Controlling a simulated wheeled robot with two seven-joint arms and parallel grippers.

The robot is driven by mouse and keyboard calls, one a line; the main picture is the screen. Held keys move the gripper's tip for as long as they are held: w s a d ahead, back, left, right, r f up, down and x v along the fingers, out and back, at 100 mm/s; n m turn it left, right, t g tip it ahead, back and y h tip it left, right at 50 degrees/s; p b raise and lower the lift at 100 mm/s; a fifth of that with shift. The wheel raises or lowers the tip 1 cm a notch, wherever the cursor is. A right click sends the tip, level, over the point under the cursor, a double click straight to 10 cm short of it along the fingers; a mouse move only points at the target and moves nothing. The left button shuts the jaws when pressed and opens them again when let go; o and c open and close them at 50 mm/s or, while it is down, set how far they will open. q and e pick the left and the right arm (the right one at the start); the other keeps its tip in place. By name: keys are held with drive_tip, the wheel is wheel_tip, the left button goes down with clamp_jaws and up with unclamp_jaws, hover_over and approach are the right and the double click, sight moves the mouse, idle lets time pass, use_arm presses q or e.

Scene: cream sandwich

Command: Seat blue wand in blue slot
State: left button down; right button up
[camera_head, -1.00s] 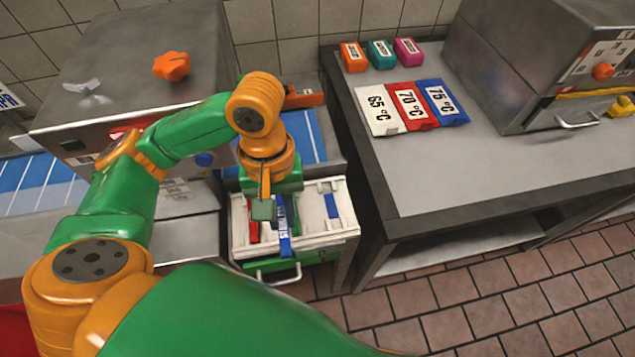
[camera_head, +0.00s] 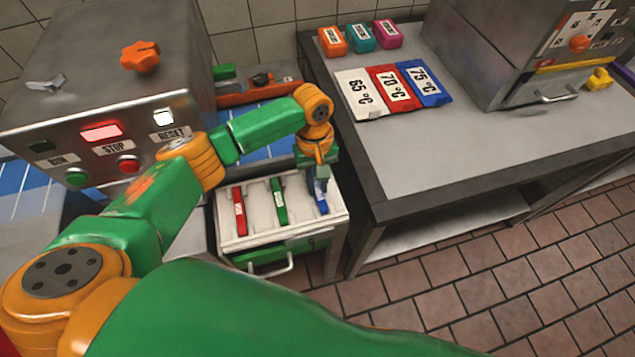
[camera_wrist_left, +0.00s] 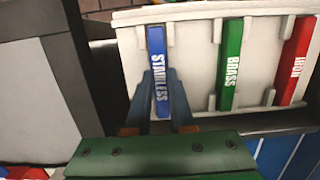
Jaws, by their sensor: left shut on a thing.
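The blue wand (camera_wrist_left: 157,70), labelled STAINLESS, lies lengthwise along the end slot of the white tray (camera_wrist_left: 190,62). In the head view the wand (camera_head: 322,206) is at the tray's right side. My left gripper (camera_head: 319,182) is over its rear part; in the wrist view the gripper (camera_wrist_left: 161,95) is shut on it, one finger on each side. The blue slot is covered by the wand, and I cannot tell whether the wand touches its bottom. My right gripper is not in view.
A green BRASS wand (camera_wrist_left: 232,62) and a red IRON wand (camera_wrist_left: 297,60) lie in the other slots. A metal counter (camera_head: 420,160) stands close on the right, bearing coloured temperature plates (camera_head: 394,88). A control box (camera_head: 110,100) stands at left.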

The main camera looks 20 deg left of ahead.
use_arm(q)
drive_tip(key=shift+f, duration=0.1)
drive_tip(key=c, duration=0.8)
unclamp_jaws()
drive_tip(key=r, duration=0.4)
drive_tip(key=w+r, duration=0.1)
drive_tip(key=r, duration=0.3)
drive_tip(key=a+r, duration=0.1)
drive_tip(key=r, duration=0.3)
drive_tip(key=shift+w, duration=0.25)
